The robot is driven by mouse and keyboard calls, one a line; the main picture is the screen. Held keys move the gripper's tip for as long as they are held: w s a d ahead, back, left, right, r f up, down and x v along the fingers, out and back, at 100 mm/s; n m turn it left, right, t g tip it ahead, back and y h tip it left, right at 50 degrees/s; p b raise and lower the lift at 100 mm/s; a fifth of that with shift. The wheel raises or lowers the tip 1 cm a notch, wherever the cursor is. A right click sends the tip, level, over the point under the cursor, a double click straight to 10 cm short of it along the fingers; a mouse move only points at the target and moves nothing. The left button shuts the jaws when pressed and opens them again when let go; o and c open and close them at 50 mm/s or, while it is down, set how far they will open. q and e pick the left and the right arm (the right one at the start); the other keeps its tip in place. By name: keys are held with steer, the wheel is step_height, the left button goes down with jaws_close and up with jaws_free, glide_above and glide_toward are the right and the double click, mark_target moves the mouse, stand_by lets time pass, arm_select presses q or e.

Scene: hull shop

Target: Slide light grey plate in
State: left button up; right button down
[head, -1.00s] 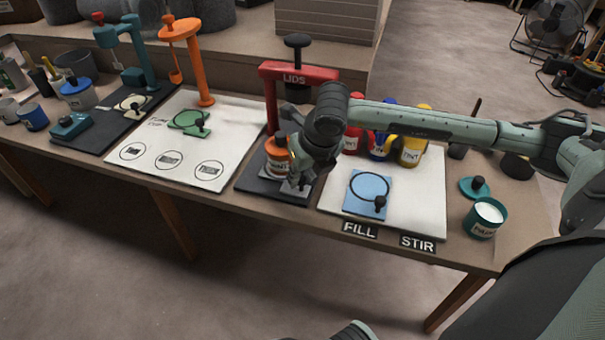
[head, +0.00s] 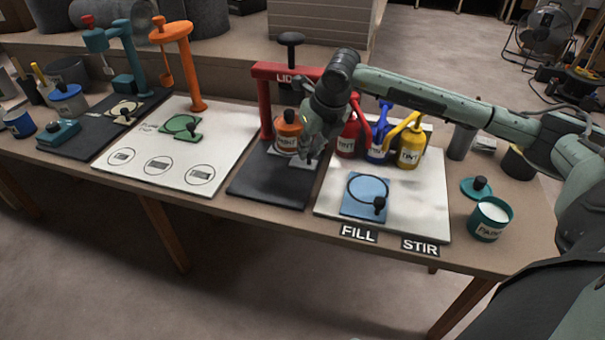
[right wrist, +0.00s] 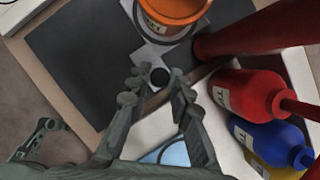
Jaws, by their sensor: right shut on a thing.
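The light grey plate (head: 299,161) lies on the dark mat under the red LIDS press (head: 264,115). It carries an orange-topped paint tin (head: 287,137). In the right wrist view the plate (right wrist: 151,53) shows as a pale strip with a round black knob (right wrist: 160,76) at its near end. My right gripper (head: 308,158) is shut on this knob; its two fingers (right wrist: 157,85) flank it in the wrist view. The tin stands close to the press post, and my arm hides part of the press. My left gripper is not in view.
Red, blue and yellow TINT bottles (head: 378,146) stand just right of my gripper. A blue plate (head: 366,195) lies on the right white mat. An open paint tin (head: 489,219) stands at the right. The front of the dark mat (head: 270,187) is clear.

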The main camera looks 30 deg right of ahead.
mark_target(314, 160)
steer(key=shift+w+d, duration=0.85)
steer(key=shift+d, duration=0.2)
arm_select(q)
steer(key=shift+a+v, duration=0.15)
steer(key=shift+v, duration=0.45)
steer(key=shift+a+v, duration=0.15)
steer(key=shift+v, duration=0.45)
arm_select(e)
steer(key=shift+w+d+r, duration=0.1)
steer(key=shift+d, duration=0.05)
steer(key=c, duration=1.4)
jaws_free()
steer(key=shift+c, duration=0.2)
steer(key=shift+o, duration=0.2)
steer(key=v, duration=1.2)
